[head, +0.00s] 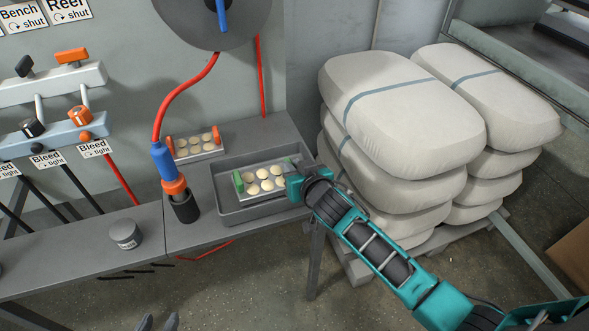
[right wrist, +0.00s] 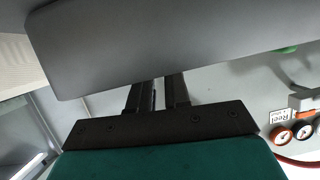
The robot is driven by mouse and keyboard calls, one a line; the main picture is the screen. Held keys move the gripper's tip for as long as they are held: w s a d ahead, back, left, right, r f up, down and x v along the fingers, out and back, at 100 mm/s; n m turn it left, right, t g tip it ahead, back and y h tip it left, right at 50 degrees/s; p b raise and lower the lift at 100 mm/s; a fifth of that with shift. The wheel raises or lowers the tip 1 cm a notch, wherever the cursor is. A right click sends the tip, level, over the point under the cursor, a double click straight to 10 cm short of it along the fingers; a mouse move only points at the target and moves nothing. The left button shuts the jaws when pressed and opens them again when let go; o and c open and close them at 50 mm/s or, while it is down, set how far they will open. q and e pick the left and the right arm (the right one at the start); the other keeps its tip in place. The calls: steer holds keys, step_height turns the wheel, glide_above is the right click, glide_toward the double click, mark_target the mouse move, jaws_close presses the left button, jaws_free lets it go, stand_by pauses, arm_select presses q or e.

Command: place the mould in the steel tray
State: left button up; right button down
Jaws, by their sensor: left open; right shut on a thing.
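The mould with green handles (head: 262,193) holds several round cream shapes and shows within the outline of the steel tray (head: 240,218) on the bench. Whether it rests on the tray floor or is held just above it is unclear. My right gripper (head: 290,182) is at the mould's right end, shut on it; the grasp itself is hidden. In the right wrist view, the fingers (right wrist: 158,95) run up behind a plain grey surface that hides their tips. My left gripper (head: 158,323) is open and empty at the bottom edge, in front of the bench and away from the tray.
A similar mould with orange handles (head: 195,148) sits behind the tray. A blue and orange hose tool (head: 172,175) stands in a dark holder left of the tray. A small grey tin (head: 125,234) is on the bench. Stacked sacks (head: 405,115) stand to the right.

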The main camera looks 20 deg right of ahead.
steer(key=shift+r, duration=0.2)
steer(key=c, duration=1.4)
jaws_free()
steer(key=shift+f, duration=0.2)
steer(key=shift+c, duration=0.2)
steer(key=o, duration=0.4)
steer(key=shift+s+r, duration=0.15)
steer(key=shift+s, duration=0.15)
steer(key=p+v, duration=0.2)
steer(key=v, duration=0.9)
steer(key=s+f+g, duration=0.1)
steer(key=s+f, duration=0.2)
steer(key=s, duration=0.1)
steer(key=s+f+n+g, duration=0.1)
steer(key=s+f, duration=0.2)
steer(key=s, duration=0.1)
steer(key=s+f+n, duration=0.1)
steer(key=s+f, duration=0.2)
steer(key=s, duration=0.2)
steer(key=shift+d+f+g+y, duration=0.25)
steer(key=shift+f+g+y, duration=0.05)
steer(key=shift+f+g, duration=0.1)
